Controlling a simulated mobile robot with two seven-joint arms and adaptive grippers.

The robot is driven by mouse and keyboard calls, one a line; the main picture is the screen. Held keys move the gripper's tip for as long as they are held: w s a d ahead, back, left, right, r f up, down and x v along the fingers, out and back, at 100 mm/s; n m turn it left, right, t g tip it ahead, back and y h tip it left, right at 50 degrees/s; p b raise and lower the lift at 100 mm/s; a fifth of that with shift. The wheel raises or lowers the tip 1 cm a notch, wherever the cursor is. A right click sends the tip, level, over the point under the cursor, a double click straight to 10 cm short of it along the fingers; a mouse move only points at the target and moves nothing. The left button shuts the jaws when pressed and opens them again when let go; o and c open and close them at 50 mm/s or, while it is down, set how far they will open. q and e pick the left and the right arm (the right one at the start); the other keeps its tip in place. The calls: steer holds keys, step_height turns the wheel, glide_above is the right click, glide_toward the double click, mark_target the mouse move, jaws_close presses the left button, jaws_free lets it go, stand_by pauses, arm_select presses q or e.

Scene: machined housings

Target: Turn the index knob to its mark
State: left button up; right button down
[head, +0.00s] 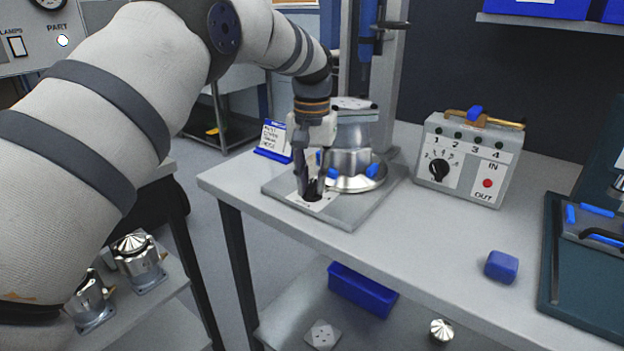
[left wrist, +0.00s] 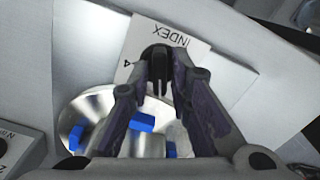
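The index knob (left wrist: 157,55) is black and sits on a white plate (left wrist: 190,42) marked INDEX, where a 4 shows. In the head view the knob (head: 311,192) is at the front corner of a grey base plate on the bench, partly hidden by my left gripper (head: 310,182). In the left wrist view the fingertips of my left gripper (left wrist: 162,66) are on either side of the knob, very close to it. I cannot tell whether they press on it. The knob's pointer and its mark are hidden. My right gripper is not in view.
A round metal housing (head: 350,165) with blue clamps stands just behind the knob. A control box (head: 466,158) with its own black dial, a blue block (head: 501,266) and a dark green fixture (head: 553,270) are to the right. The middle of the bench is clear.

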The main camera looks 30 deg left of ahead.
mark_target(312, 183)
arm_select(q)
steer(key=shift+r, duration=0.1)
step_height(312, 183, up, 12)
stand_by(0.4)
stand_by(0.3)
